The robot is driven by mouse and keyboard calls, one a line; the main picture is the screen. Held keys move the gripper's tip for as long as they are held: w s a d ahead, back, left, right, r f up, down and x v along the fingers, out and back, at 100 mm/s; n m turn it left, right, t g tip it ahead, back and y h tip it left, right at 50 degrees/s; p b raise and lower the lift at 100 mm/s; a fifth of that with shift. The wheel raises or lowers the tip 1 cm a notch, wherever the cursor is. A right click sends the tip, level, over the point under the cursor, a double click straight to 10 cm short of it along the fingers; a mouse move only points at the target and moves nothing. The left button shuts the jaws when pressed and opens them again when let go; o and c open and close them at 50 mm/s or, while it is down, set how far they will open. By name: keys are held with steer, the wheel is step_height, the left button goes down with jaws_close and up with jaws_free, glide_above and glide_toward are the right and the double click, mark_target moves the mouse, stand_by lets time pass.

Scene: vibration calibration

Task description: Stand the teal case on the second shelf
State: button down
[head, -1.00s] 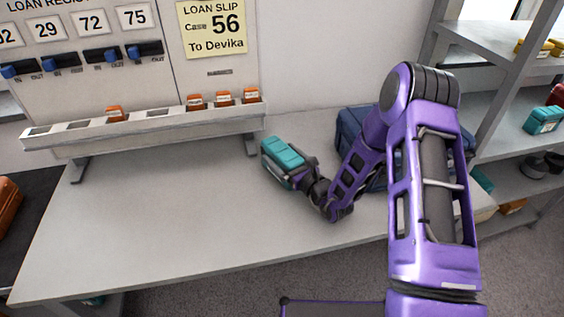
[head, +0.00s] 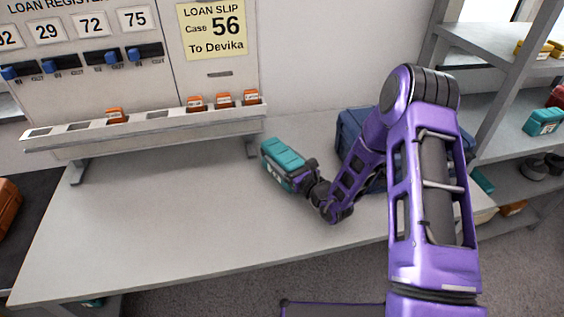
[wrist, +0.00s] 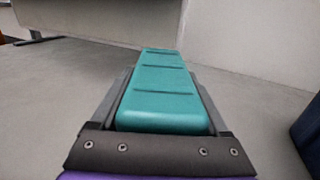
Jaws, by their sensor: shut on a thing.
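The teal case (head: 284,155) is held in my gripper (head: 297,178) over the grey table, near its middle. In the wrist view the case (wrist: 160,90) lies lengthwise between the two fingers of my gripper (wrist: 163,100), which are shut on its sides. Whether the case touches the table is hard to tell. The shelf unit (head: 497,95) stands at the right, with several levels. Another teal case (head: 543,121) sits on one of its middle shelves. Part of the unit is hidden behind my arm.
A dark blue case (head: 350,130) stands on the table (head: 190,220) behind my arm. A loan register panel (head: 90,40) and a rack (head: 150,127) with small orange tags are at the back left. The table's left and front parts are clear.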

mark_target(282, 151)
steer(key=shift+r, duration=0.1)
steer(key=shift+r, duration=0.85)
step_height(282, 151, up, 2)
steer(key=shift+r, duration=0.1)
steer(key=v, duration=1.7)
steer(key=w+d+m+t+h, duration=0.1)
steer(key=w+d+m+h, duration=0.1)
steer(key=d, duration=0.5)
steer(key=shift+w+f+t+h, duration=0.25)
steer(key=shift+f+t+h, duration=0.15)
steer(key=shift+h, duration=0.1)
steer(key=shift+s+a, duration=0.1)
